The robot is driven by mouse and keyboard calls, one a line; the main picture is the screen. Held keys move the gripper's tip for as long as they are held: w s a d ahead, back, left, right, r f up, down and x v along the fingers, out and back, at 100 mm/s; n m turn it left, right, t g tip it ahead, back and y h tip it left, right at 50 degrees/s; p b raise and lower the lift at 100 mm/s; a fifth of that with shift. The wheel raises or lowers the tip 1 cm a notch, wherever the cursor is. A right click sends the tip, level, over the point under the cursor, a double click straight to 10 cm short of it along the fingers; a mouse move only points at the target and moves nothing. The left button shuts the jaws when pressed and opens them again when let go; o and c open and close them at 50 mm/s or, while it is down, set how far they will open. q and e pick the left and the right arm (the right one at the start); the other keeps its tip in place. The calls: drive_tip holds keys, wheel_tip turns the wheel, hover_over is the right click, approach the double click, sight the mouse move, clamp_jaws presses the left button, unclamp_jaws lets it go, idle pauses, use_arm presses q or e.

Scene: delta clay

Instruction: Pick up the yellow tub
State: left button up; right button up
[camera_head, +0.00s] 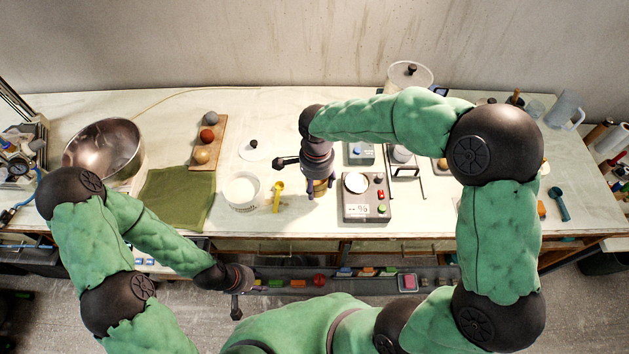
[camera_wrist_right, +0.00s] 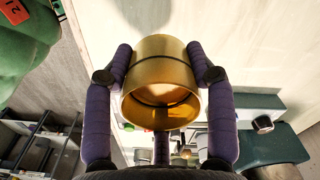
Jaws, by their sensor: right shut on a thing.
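The yellow tub (camera_wrist_right: 160,65) is a golden, round, open-mouthed vessel in the right wrist view. My right gripper (camera_wrist_right: 160,85) has its purple fingers around the tub, pressed against its sides. In the head view my right gripper (camera_head: 318,190) points down over the table's middle, and a little of the yellow tub (camera_head: 320,184) shows between its fingers. I cannot tell there whether the tub touches the table. My left gripper (camera_head: 237,300) hangs low in front of the table's front edge, away from the tub, and its fingers are too small to read.
A scale (camera_head: 367,207) with a white dish stands just right of the right gripper. A white container (camera_head: 242,190) and a yellow scoop (camera_head: 278,196) are to its left. A green cloth (camera_head: 177,197) and a metal bowl (camera_head: 104,150) lie further left.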

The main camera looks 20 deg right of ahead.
drive_tip(key=s+r+p, duration=0.1)
drive_tip(key=s+r, duration=0.6)
drive_tip(key=s, duration=0.5)
drive_tip(key=shift+r+p, duration=0.25)
drive_tip(key=shift+p, duration=0.15)
